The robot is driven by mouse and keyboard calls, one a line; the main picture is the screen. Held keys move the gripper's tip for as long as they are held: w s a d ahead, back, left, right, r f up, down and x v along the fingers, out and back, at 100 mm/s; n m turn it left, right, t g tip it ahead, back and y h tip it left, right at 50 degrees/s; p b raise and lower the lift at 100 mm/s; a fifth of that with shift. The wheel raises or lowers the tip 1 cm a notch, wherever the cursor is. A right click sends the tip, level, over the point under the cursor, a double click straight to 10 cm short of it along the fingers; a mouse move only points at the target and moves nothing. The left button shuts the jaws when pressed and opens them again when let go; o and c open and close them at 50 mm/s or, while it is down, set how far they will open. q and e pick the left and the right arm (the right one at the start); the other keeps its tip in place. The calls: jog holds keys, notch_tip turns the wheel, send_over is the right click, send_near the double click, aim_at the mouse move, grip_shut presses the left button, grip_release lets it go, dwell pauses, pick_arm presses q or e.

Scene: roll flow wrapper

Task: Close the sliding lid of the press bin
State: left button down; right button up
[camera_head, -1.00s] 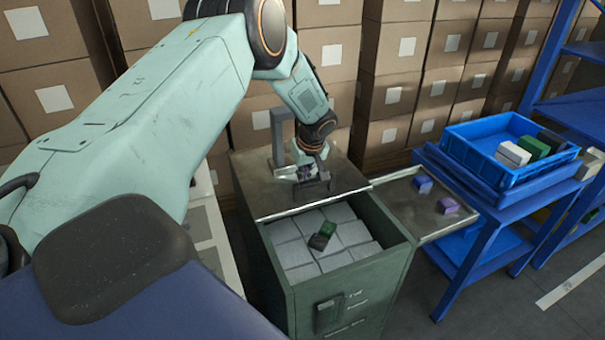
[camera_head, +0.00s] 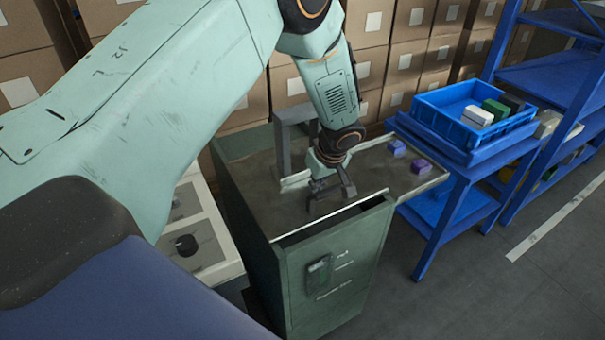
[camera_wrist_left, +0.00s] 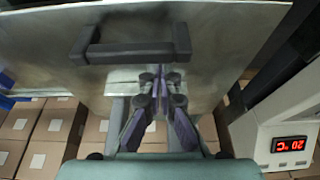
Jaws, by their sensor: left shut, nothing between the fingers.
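The press bin (camera_head: 335,265) is a green metal box with a small dark box on its front. Its grey metal sliding lid (camera_head: 268,205) covers nearly all of the top. A narrow dark gap shows between the lid's bright front edge and the front rim. The lid has a dark U-shaped handle (camera_wrist_left: 130,48). My left gripper (camera_head: 326,184) is shut and empty at the handle. The bin's contents are hidden. My right gripper is out of view.
A side shelf with two purple blocks (camera_head: 421,167) adjoins the bin's right. A blue tray (camera_head: 455,125) with blocks stands on a blue table. Stacked cartons (camera_head: 372,60) stand behind. A white device with a red display (camera_wrist_left: 292,145) is beside the bin.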

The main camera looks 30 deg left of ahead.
aim_at(322, 196)
pick_arm(q)
jog(key=d, duration=0.1)
jog(key=s+d, duration=0.1)
jog(key=shift+d+f+b, duration=0.1)
jog(key=shift+d+b, duration=0.2)
jog(key=shift+d, duration=0.1)
jog(key=shift+s+d+f, duration=0.1)
jog(key=shift+s+d, duration=0.25)
jog(key=shift+d, duration=0.25)
jog(key=shift+f, duration=0.1)
jog(key=shift+s, duration=0.1)
jog(key=shift+a+b, duration=0.1)
jog(key=shift+b, duration=0.2)
